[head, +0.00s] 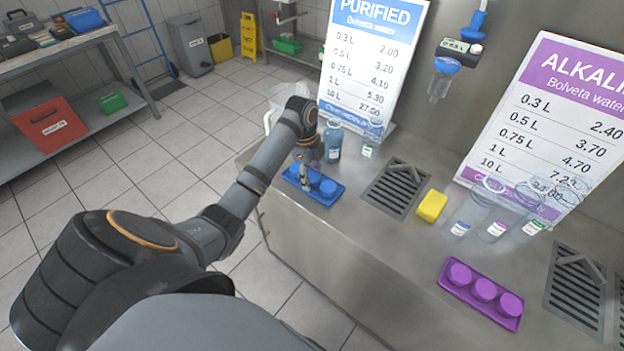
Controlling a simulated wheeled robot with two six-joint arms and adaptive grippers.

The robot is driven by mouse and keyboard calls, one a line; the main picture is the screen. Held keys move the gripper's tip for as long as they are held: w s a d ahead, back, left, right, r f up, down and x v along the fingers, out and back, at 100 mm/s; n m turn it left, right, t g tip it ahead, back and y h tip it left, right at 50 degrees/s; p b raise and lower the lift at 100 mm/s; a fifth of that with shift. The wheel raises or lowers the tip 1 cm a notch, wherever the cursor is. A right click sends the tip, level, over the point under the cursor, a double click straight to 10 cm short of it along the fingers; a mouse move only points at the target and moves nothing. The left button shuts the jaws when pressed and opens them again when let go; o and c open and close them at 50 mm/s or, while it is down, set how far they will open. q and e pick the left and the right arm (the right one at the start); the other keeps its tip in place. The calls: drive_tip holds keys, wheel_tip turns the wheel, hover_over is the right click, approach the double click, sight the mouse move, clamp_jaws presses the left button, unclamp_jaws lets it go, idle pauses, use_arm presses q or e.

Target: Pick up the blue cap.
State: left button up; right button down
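A blue tray (325,199) lies on the steel counter below the purified-water sign. Two blue caps show on it, the right-hand blue cap (328,187) and another blue cap (314,176) just behind it. My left gripper (304,181) points down over the left part of the tray, close beside the caps. It covers that part of the tray, so any cap there is hidden. The gripper is small and seen from above, so I cannot tell whether its fingers are open, shut or touching a cap. My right gripper is not in view.
A drain grate (393,190), a yellow sponge (432,206) and a purple tray (506,319) with purple caps lie to the right. Clear bottles stand near the alkaline sign (545,130).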

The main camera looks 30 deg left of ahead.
use_arm(q)
drive_tip(key=shift+c, duration=0.9)
